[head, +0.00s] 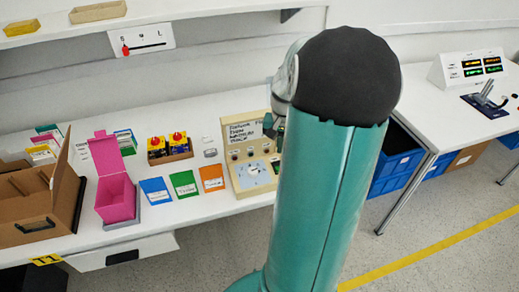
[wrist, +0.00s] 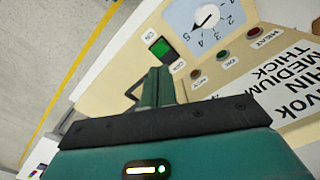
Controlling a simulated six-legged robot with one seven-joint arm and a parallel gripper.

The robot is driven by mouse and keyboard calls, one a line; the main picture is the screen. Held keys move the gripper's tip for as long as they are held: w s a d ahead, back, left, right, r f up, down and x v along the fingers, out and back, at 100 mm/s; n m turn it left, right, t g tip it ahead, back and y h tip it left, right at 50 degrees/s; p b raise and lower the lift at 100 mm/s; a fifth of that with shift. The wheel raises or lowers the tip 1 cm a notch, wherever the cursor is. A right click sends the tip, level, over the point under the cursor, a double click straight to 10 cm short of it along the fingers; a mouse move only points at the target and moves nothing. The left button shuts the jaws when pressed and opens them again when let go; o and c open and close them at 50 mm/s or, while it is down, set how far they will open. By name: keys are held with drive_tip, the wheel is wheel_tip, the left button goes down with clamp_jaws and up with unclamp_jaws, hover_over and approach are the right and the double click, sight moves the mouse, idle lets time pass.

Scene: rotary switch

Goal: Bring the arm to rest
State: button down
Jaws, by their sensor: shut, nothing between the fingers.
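My gripper (wrist: 157,80) is shut and empty in the wrist view. Its fingers are in front of the beige control panel, near the green ON/OFF switch (wrist: 160,47); I cannot tell whether they touch the panel. The rotary dial (wrist: 208,17) is above and right of the fingers, with a black pointer on a light blue numbered plate. In the head view my teal arm (head: 325,190) stands upright across the middle, and the gripper is mostly hidden behind it. The panel (head: 238,158) and its dial (head: 255,171) show just left of the arm.
A shelf is above. A second table (head: 425,105) stands right, with blue crates (head: 395,165) beneath. The front right floor is clear.

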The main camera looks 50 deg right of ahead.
drive_tip(key=w+a+r+n+t+h, duration=0.1)
drive_tip(key=a+r+n, duration=0.1)
drive_tip(key=a+r, duration=0.35)
drive_tip(key=w+a+r+n, duration=0.2)
drive_tip(key=a, duration=0.6)
drive_tip(key=w+a+r+n+t+h, duration=0.1)
drive_tip(key=a+r+n, duration=0.15)
drive_tip(key=a, duration=0.35)
drive_tip(key=s+a+r+n+t+y, duration=0.1)
drive_tip(key=s+a+r+n, duration=0.1)
drive_tip(key=a, duration=0.6)
drive_tip(key=s+a+r+n+t+y, duration=0.1)
drive_tip(key=s+a+r+n+t, duration=0.1)
drive_tip(key=s+a, duration=0.3)
drive_tip(key=a+r+n, duration=0.1)
drive_tip(key=a, duration=0.2)
drive_tip(key=shift+a+n+t, duration=0.2)
drive_tip(key=shift+n+t, duration=0.1)
drive_tip(key=shift+n, duration=0.05)
drive_tip(key=shift+w+d, duration=0.1)
drive_tip(key=shift+w, duration=0.05)
